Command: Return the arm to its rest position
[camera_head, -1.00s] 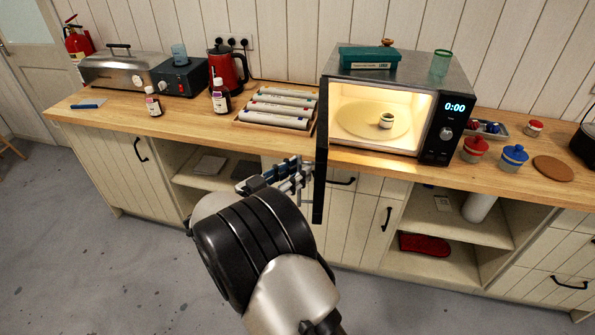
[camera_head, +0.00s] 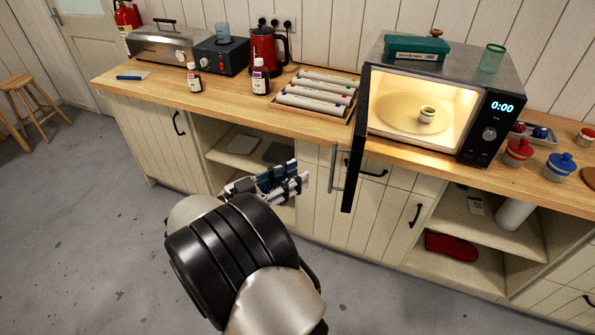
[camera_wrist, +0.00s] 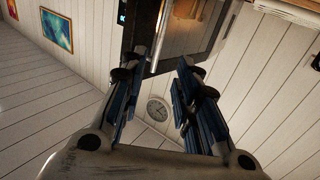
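My gripper (camera_head: 283,183) is in front of the counter, below the worktop's front edge and left of the open microwave door (camera_head: 352,150). In the wrist view my gripper (camera_wrist: 158,85) has its two fingers spread apart with nothing between them. The lit microwave (camera_head: 445,95) stands on the worktop with its door swung open toward me. A small white jar (camera_head: 427,114) with a dark band sits on the turntable (camera_head: 395,112) inside. The door's handle (camera_head: 337,170) is close to the right of the fingers, apparently apart from them.
The wooden worktop (camera_head: 300,127) holds a tray of rolls (camera_head: 318,95), two brown bottles, a red kettle (camera_head: 265,50) and a metal steamer-like box (camera_head: 165,42). Red and blue lidded jars stand right of the microwave. The grey floor (camera_head: 90,240) at left is open; a stool (camera_head: 30,95) stands far left.

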